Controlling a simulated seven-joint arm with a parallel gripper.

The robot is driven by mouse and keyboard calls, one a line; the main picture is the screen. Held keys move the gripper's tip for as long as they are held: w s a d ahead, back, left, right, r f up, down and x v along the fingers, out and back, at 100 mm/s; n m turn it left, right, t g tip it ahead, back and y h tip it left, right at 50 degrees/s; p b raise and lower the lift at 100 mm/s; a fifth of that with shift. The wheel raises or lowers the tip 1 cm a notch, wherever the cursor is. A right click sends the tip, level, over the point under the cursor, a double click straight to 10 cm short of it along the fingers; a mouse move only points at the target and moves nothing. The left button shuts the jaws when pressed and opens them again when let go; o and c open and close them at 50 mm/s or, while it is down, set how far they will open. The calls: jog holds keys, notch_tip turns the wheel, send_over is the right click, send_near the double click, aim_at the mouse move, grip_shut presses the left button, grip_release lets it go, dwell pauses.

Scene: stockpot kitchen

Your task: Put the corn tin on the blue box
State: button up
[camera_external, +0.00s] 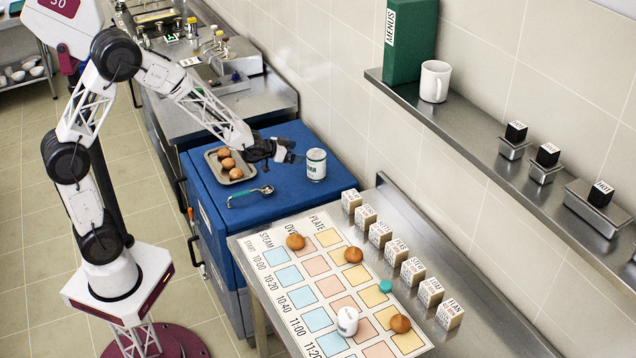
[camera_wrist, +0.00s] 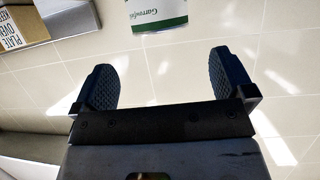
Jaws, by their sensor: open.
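A white tin with green bands (camera_external: 316,166) stands upright on the blue box (camera_external: 262,196), near its right back edge. A second, mostly white tin (camera_external: 347,321) stands on the printed chart at the front. I cannot read from the external view which one is corn. My gripper (camera_external: 290,153) is just left of the tin on the blue box, apart from it. In the wrist view my gripper (camera_wrist: 166,78) is open with nothing between its fingers. A white-and-green label (camera_wrist: 157,12), cut off by the top edge, shows beyond them.
A tray of buns (camera_external: 216,177) and a spoon (camera_external: 250,196) lie on the blue box. The chart (camera_external: 268,258) holds more buns and a teal disc (camera_external: 385,286). Several labelled blocks (camera_external: 381,234) line the steel counter. A shelf (camera_external: 460,130) runs along the wall.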

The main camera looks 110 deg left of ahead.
jog(key=shift+v, duration=1.35)
jog(key=w+d+r+m+g+h, duration=0.15)
jog(key=d+r, duration=0.25)
jog(key=d, duration=0.7)
jog(key=d+r+m+g+h, duration=0.15)
jog(key=d+r, duration=0.25)
jog(key=d, duration=0.7)
jog(key=d+r+m+h, duration=0.1)
jog(key=d+r+h, duration=0.15)
jog(key=d, duration=0.85)
jog(key=s+d+r+m+g+h, duration=0.2)
jog(key=s+d, duration=0.8)
jog(key=d, duration=0.2)
jog(key=s+d+r+m+g+h, duration=0.1)
jog(key=s+d+r+m+g, duration=0.1)
jog(key=s+d, duration=0.8)
jog(key=d, duration=0.2)
jog(key=shift+s+d+r+g+h, duration=0.25)
jog(key=shift+d+r+g+h, duration=0.05)
jog(key=shift+d+r+h, duration=0.05)
